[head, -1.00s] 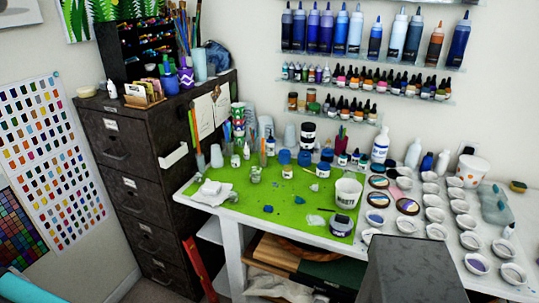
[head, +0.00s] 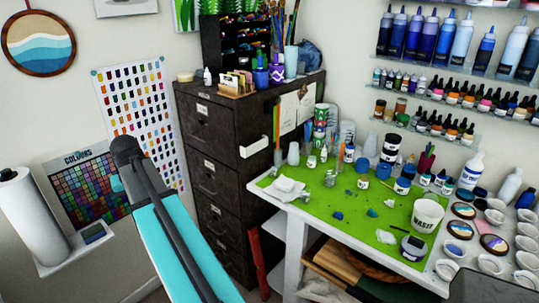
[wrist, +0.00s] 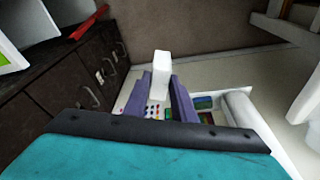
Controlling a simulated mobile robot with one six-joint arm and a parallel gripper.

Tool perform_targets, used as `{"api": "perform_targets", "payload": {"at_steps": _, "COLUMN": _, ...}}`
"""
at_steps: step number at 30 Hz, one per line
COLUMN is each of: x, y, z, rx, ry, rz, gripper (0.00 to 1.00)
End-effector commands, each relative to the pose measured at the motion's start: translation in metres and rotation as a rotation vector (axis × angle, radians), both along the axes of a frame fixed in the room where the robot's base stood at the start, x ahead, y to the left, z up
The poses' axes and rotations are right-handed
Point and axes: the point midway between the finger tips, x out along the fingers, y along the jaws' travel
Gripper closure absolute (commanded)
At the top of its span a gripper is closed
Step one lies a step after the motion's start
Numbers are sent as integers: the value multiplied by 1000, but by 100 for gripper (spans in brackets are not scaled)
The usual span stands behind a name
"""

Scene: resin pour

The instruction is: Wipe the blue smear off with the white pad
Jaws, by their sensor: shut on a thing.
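In the wrist view my gripper (wrist: 163,88) is shut on a white block-shaped pad (wrist: 161,68), which sticks out past the purple fingers. It is held in the air, apart from the green mat (head: 316,214). In the head view my teal arm is at the lower left, left of the filing cabinet, and the gripper itself cannot be made out. Small blue marks lie on the mat, one at its middle (head: 338,215) and one to the right (head: 372,212). I cannot tell which is the smear.
The dark filing cabinet (head: 215,185) stands between my arm and the white table. A waste cup (head: 427,217), jars and crumpled white cloth (head: 289,187) stand or lie on the mat. A paper towel roll (head: 33,215) stands at the left. A red object (head: 257,264) leans beside the cabinet.

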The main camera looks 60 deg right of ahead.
Motion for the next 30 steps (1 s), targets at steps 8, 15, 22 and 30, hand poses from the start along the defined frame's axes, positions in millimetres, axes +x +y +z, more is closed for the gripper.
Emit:
{"api": "perform_targets", "payload": {"at_steps": 8, "x": -22, "y": -97, "z": 3, "rx": 1, "ry": 1, "rz": -189, "gripper": 100}}
{"api": "perform_targets", "payload": {"at_steps": 15, "x": -53, "y": -176, "z": 5, "rx": 0, "ry": 1, "rz": -347, "gripper": 100}}
{"api": "perform_targets", "payload": {"at_steps": 22, "x": -92, "y": -248, "z": 7, "rx": 0, "ry": 1, "rz": -498, "gripper": 100}}
{"api": "perform_targets", "payload": {"at_steps": 30, "x": -151, "y": -329, "z": 9, "rx": 1, "ry": 1, "rz": -677, "gripper": 100}}
